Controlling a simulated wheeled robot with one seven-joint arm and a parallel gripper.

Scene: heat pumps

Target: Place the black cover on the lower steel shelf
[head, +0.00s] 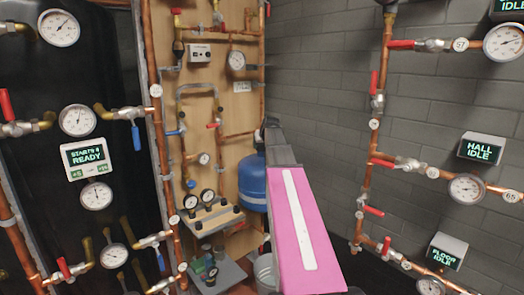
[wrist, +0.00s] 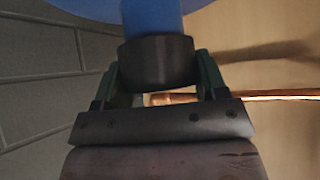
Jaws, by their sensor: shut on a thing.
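The black cover (wrist: 158,62) is between the two fingers of my gripper (wrist: 160,80) in the wrist view, and the gripper is shut on it. The cover sits at the end of a blue neck, and I cannot tell whether it is still seated there. In the head view my gripper (head: 271,128) is just above and right of the blue tank (head: 252,183), and the cover is not clear there. The lower steel shelf (head: 232,272) is at the bottom, left of my arm, with small dark and green parts on it.
An upper steel shelf (head: 214,219) holds two gauges above the lower one. Copper pipes with valves and gauges run along the wooden board (head: 238,110). A bucket (head: 265,271) stands right of the lower shelf, partly behind my arm. More pipes (head: 366,150) stand at right.

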